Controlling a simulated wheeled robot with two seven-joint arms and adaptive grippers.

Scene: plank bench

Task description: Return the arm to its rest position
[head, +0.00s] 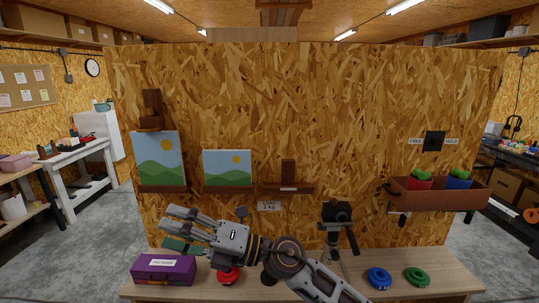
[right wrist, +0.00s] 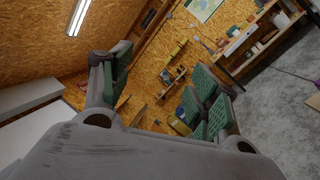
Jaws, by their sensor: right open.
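My right arm (head: 325,283) reaches in from the lower right of the head view, across the front of the bench. Its gripper (head: 176,228) points left, above the bench top and to the left of the middle. The fingers are spread open with nothing between them. In the right wrist view the same gripper (right wrist: 160,85) shows its green finger pads wide apart, with only the distant room between them. My left gripper is in neither view.
Below the gripper are a purple box (head: 164,270) and a partly hidden red object (head: 227,277). A camera on a tripod (head: 337,213), a blue ring (head: 379,278) and a green ring (head: 417,277) stand right of it. A wooden panel (head: 300,120) with shelves rises behind.

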